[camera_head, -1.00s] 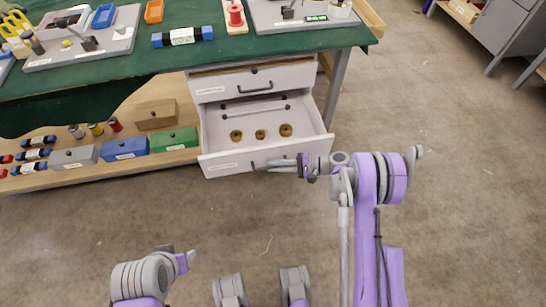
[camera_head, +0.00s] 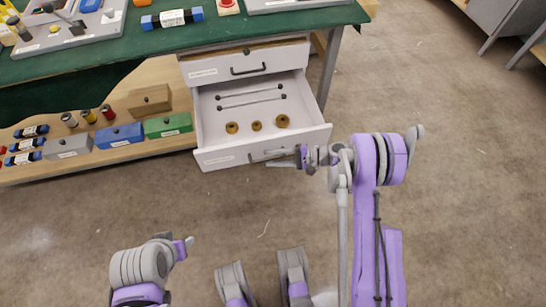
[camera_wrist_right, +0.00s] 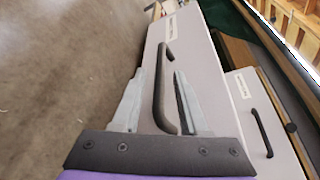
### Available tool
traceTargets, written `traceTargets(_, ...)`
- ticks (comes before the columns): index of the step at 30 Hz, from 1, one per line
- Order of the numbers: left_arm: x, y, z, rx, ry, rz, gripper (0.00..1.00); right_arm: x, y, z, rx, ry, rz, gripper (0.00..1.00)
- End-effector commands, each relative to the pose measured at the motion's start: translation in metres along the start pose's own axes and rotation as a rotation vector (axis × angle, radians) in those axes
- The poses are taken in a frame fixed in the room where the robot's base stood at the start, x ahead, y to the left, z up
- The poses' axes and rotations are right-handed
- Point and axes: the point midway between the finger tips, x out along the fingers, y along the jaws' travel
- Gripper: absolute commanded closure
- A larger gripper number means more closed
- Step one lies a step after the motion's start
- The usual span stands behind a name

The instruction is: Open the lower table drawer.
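The lower table drawer (camera_head: 211,124) is white and stands pulled out below the green-topped table. Inside it lie two dark-ended rods (camera_head: 250,98) and three brass-coloured round pieces (camera_head: 256,126).
The upper drawer (camera_head: 243,63) is shut, with a dark handle. Left of the drawers, a low wooden shelf (camera_head: 75,170) holds coloured boxes, spools and small packs. The table top (camera_head: 120,48) carries trays and tools. The floor (camera_head: 450,200) to the right is clear.

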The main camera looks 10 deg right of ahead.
Motion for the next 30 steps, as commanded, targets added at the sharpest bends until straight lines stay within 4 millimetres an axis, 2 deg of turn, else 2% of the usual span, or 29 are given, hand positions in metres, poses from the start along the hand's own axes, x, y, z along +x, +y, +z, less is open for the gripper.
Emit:
traceTargets(8, 0.000, 0.000, 0.000, 0.000, 0.000, 0.000, 0.50, 0.000, 0.000, 0.000, 0.000, 0.000, 0.000, 0.55)
traceTargets(11, -0.001, 0.000, 0.000, 0.000, 0.000, 0.000, 0.50, -0.006, -0.001, 0.000, 0.000, 0.001, -0.001, 0.55)
traceTargets(14, -0.004, 0.000, -0.001, 0.000, 0.001, 0.000, 0.50, -0.021, -0.001, 0.000, 0.000, 0.003, -0.001, 0.55)
traceTargets(24, -0.015, 0.000, -0.003, 0.000, 0.004, 0.000, 0.50, -0.087, -0.001, 0.000, 0.000, 0.004, -0.002, 0.55)
traceTargets(30, -0.017, 0.000, -0.004, 0.000, 0.004, 0.000, 0.50, -0.106, -0.001, 0.000, 0.000, 0.001, 0.000, 0.55)
